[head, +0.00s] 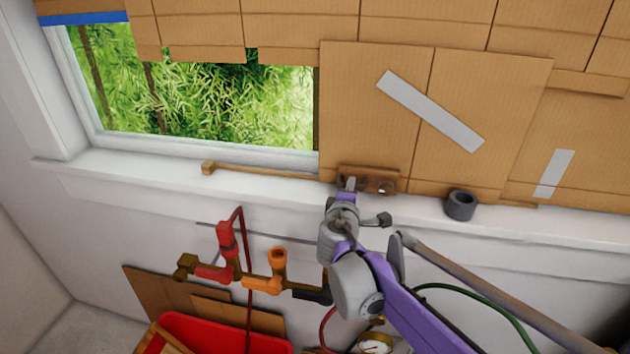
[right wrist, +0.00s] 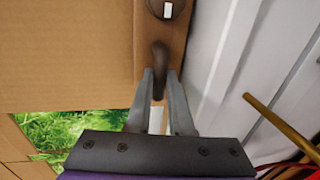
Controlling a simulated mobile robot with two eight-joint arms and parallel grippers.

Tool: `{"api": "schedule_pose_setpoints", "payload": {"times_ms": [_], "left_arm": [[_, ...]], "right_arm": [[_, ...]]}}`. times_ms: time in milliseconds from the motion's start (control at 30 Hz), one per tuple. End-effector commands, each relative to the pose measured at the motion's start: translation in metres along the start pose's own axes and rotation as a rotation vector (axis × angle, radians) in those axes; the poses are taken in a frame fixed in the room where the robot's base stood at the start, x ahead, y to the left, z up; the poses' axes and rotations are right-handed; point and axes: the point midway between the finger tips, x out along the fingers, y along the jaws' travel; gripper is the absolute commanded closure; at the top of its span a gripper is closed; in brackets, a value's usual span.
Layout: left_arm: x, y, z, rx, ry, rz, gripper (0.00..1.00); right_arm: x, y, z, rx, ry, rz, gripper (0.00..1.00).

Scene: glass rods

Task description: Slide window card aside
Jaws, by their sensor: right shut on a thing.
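The window card is a large brown cardboard panel (head: 372,120) with a slanted grey tape strip. It covers the middle of the window, and green foliage shows through the uncovered glass (head: 230,105) to its left. A brown handle (right wrist: 160,58) sits on a plate (head: 378,174) at the card's lower edge. My right gripper (head: 348,184) is at that plate; in the right wrist view its two fingers (right wrist: 160,82) stand either side of the handle and are shut on it. The handle is mostly hidden by the gripper in the head view. My left gripper is not in view.
A wooden stick (head: 260,172) lies along the white sill to the left, and a grey tape roll (head: 461,205) stands on the sill to the right. Below are pipes with valves (head: 262,283), a red bin (head: 220,335) and a gauge (head: 375,343).

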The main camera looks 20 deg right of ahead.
Motion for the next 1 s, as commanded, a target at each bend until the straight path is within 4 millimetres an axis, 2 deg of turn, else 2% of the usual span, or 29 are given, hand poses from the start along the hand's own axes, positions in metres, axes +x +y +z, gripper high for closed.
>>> {"api": "schedule_pose_setpoints", "payload": {"times_ms": [33,100,300,467,800,833,967,1000], "left_arm": [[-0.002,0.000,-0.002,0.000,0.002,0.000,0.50],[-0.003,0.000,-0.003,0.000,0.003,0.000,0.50],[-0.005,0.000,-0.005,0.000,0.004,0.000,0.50],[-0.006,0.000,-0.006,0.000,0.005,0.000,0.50],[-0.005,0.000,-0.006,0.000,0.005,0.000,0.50],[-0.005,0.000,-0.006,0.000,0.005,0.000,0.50],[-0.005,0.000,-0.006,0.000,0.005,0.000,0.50],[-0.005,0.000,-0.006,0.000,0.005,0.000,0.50]], "right_arm": [[0.000,0.002,0.015,0.000,-0.008,0.002,1.00],[0.000,0.002,0.029,0.000,-0.007,0.002,1.00],[0.001,0.001,0.054,-0.001,-0.003,0.001,1.00],[0.001,0.001,0.062,0.000,-0.002,0.000,1.00],[0.001,0.001,0.064,-0.001,-0.004,0.000,1.00],[0.001,0.001,0.064,-0.001,-0.005,0.000,0.79],[0.001,0.000,0.063,-0.001,-0.004,0.000,0.55],[0.001,0.000,0.063,-0.001,-0.003,0.000,0.52]]}}
